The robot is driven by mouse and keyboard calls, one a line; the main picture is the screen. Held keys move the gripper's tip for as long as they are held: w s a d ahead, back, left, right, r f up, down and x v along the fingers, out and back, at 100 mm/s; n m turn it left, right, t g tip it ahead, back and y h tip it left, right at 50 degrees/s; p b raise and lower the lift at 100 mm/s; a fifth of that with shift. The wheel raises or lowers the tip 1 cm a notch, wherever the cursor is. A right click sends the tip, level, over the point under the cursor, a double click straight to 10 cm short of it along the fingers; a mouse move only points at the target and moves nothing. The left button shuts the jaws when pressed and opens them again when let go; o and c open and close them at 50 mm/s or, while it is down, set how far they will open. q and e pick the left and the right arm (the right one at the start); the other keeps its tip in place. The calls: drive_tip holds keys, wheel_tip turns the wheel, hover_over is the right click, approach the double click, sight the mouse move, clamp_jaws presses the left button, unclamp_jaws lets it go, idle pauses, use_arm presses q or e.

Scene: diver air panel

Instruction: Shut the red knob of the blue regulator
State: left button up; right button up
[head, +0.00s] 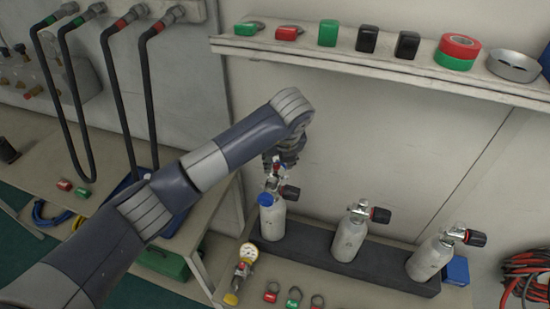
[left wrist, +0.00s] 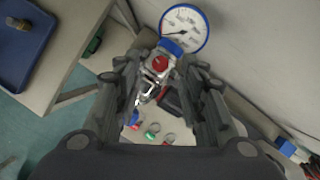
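The blue regulator is on the leftmost grey cylinder (head: 272,220); its blue part (head: 265,199) shows just below my left gripper (head: 283,160). In the left wrist view, the regulator has a white-faced gauge with a blue rim (left wrist: 185,28) and a red knob (left wrist: 160,63) on a metal body. My left gripper (left wrist: 163,100) points down over it, with its fingers apart on both sides of the knob and metal body. I cannot tell whether either finger touches it. In the head view the gripper hides most of the knob. My right gripper is not in view.
Two more cylinders with black-knobbed valves (head: 350,232) stand to the right in a dark rack (head: 320,262). A shelf (head: 380,65) with tags and tape runs above. Black hoses (head: 145,100) hang at the left.

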sight(277, 167)
use_arm(q)
drive_tip(key=shift+x, duration=1.05)
drive_tip(key=shift+w+f, duration=0.15)
drive_tip(key=shift+f, duration=0.2)
clamp_jaws()
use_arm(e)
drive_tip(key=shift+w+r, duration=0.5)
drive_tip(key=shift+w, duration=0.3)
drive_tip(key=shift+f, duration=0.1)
